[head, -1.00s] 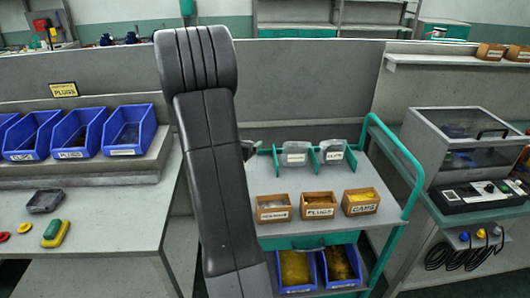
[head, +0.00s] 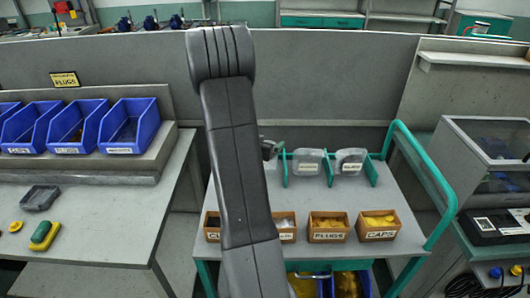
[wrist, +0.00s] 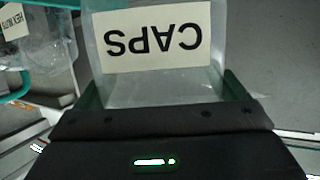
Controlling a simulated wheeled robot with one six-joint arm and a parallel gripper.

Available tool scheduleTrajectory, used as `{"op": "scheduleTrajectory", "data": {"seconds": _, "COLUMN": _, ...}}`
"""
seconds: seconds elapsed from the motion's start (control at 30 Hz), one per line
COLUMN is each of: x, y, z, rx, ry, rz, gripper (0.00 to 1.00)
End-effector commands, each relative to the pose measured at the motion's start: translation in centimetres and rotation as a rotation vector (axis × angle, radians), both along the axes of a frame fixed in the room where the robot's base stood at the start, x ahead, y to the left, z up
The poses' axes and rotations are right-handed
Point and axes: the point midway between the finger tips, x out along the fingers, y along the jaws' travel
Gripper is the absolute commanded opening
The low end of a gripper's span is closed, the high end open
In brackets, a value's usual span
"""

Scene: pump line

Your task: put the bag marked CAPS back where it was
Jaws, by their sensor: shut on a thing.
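The clear bag marked CAPS (wrist: 155,40) fills the upper middle of the wrist view, its label upside down there. My gripper (wrist: 162,90) is shut on it, with the green fingers at the bag's two sides. In the head view my arm hides most of the gripper and the held bag. Two clear bags stand in the teal rack on the cart, a left one (head: 307,161) and a right one (head: 350,161); their labels are too small to read surely. In the wrist view a bag labelled HEX NUTS (wrist: 42,45) is at the left edge.
Open boxes stand along the cart's front, including one marked PLUGS (head: 328,228) and one marked CAPS (head: 379,226). The cart's teal handle (head: 425,170) rises at the right. Blue bins (head: 130,128) stand on the left bench. The cart top between rack and boxes is clear.

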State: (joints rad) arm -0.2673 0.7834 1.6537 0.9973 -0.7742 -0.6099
Motion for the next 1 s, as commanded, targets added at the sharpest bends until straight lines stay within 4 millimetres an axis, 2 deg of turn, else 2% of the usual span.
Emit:
{"op": "scheduleTrajectory", "data": {"seconds": 0.03, "x": -0.1, "y": 0.0, "z": -1.0, "rx": -0.001, "ry": 0.005, "rz": 0.000, "gripper": 0.71}}
{"op": "scheduleTrajectory", "data": {"seconds": 0.2, "x": 0.0, "y": 0.0, "z": -3.0, "rx": -0.002, "ry": 0.004, "rz": 0.000, "gripper": 0.71}}
{"op": "scheduleTrajectory", "data": {"seconds": 0.67, "x": 0.0, "y": 0.0, "z": -3.9, "rx": 0.000, "ry": 0.000, "rz": 0.000, "gripper": 0.71}}
{"op": "scheduleTrajectory", "data": {"seconds": 0.7, "x": 0.0, "y": 0.0, "z": -3.9, "rx": 0.000, "ry": 0.000, "rz": 0.000, "gripper": 0.97}}
{"op": "scheduleTrajectory", "data": {"seconds": 0.73, "x": 0.0, "y": 0.0, "z": -3.8, "rx": 0.000, "ry": 0.000, "rz": 0.000, "gripper": 1.00}}
{"op": "scheduleTrajectory", "data": {"seconds": 1.0, "x": 0.0, "y": 0.0, "z": -3.6, "rx": 0.000, "ry": 0.000, "rz": 0.000, "gripper": 1.00}}
